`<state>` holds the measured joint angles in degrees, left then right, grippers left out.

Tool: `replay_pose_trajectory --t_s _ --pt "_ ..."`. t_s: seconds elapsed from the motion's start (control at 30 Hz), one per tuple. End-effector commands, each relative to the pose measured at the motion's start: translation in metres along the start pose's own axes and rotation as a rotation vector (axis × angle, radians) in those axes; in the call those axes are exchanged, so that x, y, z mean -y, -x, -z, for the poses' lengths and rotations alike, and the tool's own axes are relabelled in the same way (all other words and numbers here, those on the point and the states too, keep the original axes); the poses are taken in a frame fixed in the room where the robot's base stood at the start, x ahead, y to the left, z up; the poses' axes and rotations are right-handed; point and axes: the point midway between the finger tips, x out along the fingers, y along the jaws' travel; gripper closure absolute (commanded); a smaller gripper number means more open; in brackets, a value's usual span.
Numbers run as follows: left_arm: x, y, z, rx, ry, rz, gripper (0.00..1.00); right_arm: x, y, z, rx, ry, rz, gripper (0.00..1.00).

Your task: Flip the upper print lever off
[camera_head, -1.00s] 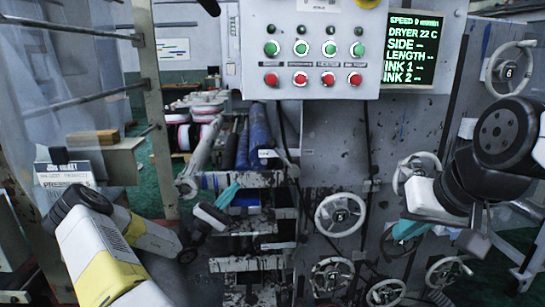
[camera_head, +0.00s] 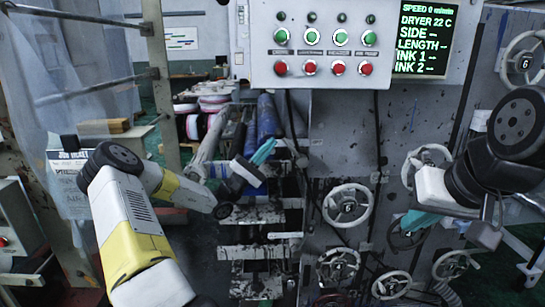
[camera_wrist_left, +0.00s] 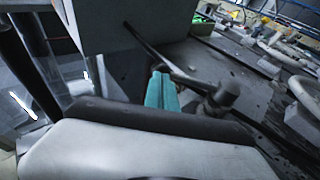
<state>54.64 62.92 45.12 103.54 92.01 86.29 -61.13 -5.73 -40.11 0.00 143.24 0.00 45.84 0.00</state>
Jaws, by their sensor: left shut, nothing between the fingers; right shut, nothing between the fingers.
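A short dark metal arm with a cylindrical end, which looks like the print lever (camera_wrist_left: 222,97), lies just right of the fingertips there. I cannot tell whether they touch. In the head view I cannot make out the lever clearly near the gripper. My right gripper (camera_head: 416,221) is shut and empty by the handwheels at the right.
The control panel (camera_head: 312,72) with green and red buttons hangs above my left gripper. Handwheels (camera_head: 348,205) stand to its lower right. Blue rollers (camera_head: 267,117) lie behind it. A display (camera_head: 424,40) is lit.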

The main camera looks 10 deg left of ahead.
Motion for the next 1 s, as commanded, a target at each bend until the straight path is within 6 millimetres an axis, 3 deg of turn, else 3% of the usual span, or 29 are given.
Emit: replay_pose_trajectory --t_s 0.63,1.0 --pt "-0.002 -0.009 -0.001 0.001 -0.009 0.029 1.0 0.0 0.0 0.0 0.0 0.0 0.0 1.0" --pt "-0.005 -0.038 -0.011 0.004 -0.08 0.255 1.0 0.0 0.0 0.0 0.0 0.0 0.0 1.0"
